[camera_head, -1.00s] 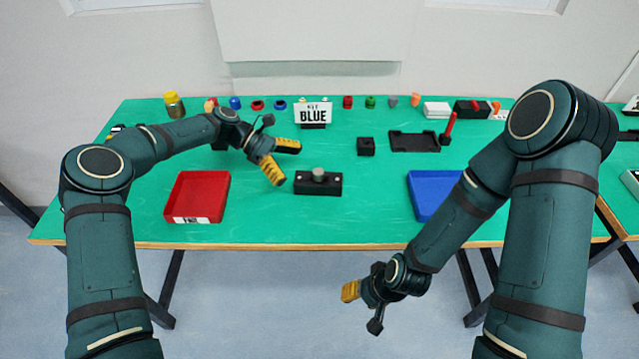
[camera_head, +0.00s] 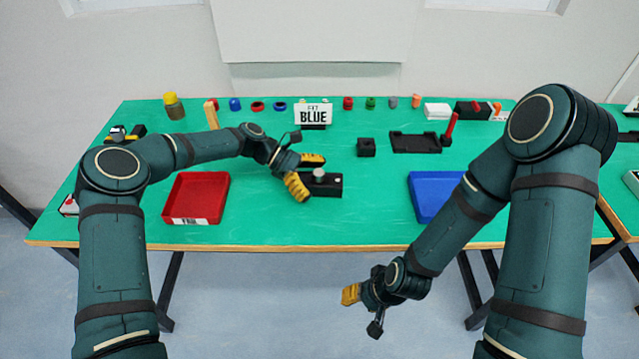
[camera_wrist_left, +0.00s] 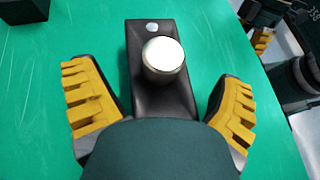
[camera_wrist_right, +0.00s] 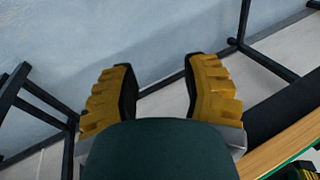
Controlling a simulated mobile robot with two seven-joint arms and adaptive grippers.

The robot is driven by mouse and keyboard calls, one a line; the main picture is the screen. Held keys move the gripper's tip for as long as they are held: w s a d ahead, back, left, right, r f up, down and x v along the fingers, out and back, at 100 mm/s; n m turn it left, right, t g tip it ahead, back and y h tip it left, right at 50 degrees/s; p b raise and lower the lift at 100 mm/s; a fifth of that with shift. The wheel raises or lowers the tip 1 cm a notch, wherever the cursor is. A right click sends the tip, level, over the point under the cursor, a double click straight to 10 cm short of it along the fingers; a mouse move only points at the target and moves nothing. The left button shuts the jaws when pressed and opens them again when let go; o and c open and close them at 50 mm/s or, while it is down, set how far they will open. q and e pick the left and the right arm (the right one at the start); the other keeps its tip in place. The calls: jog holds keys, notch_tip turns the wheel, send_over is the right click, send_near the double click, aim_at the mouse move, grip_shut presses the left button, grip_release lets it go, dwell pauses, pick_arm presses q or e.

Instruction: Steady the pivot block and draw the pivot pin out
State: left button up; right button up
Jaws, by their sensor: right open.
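The black pivot block (camera_head: 330,190) lies on the green table, with the round grey pivot pin (camera_head: 319,173) standing up from it. In the left wrist view the block (camera_wrist_left: 180,98) runs between my fingers, and the silver-topped pin (camera_wrist_left: 163,56) is just ahead of them. My left gripper (camera_head: 312,178) is open, its yellow fingers on either side of the block's left part, with green table visible in the gaps. My right gripper (camera_head: 350,294) is open and empty, low in front of the table edge; its wrist view shows its spread fingers (camera_wrist_right: 162,95) over the floor.
A red tray (camera_head: 167,210) stands to the left and a blue tray (camera_head: 424,205) to the right. Table between block and blue tray is clear.

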pick_arm(q)
jog(key=shift+a+f, duration=0.1)
jog(key=shift+f, duration=0.15)
jog(key=c, duration=0.5)
jog(key=shift+c, duration=0.2)
jog(key=o, duration=0.5)
